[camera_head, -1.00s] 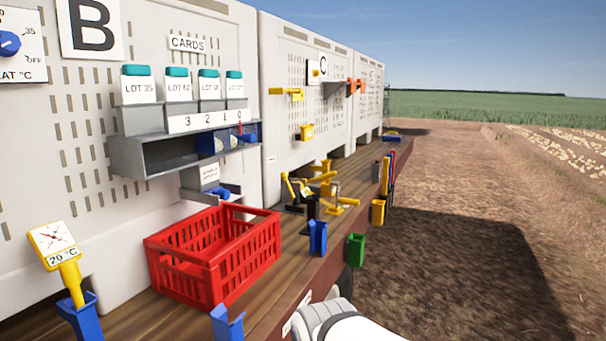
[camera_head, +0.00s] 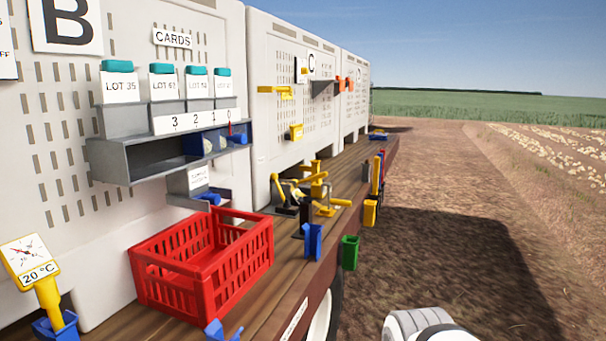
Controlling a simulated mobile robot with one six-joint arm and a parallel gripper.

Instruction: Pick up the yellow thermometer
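The yellow thermometer (camera_head: 47,294) stands upright, slightly tilted, at the lower left of the head view. It has a white dial face with a needle and a label reading 20 °C. My gripper is not in view. A white rounded part at the bottom, right of centre, seems to be mine.
A red crate (camera_head: 205,270) stands on the wooden bench (camera_head: 340,187) right of the thermometer. Another blue holder (camera_head: 222,332) is at the bottom edge. A grey card shelf (camera_head: 112,160) hangs above the crate. Open dirt ground (camera_head: 440,190) lies to the right.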

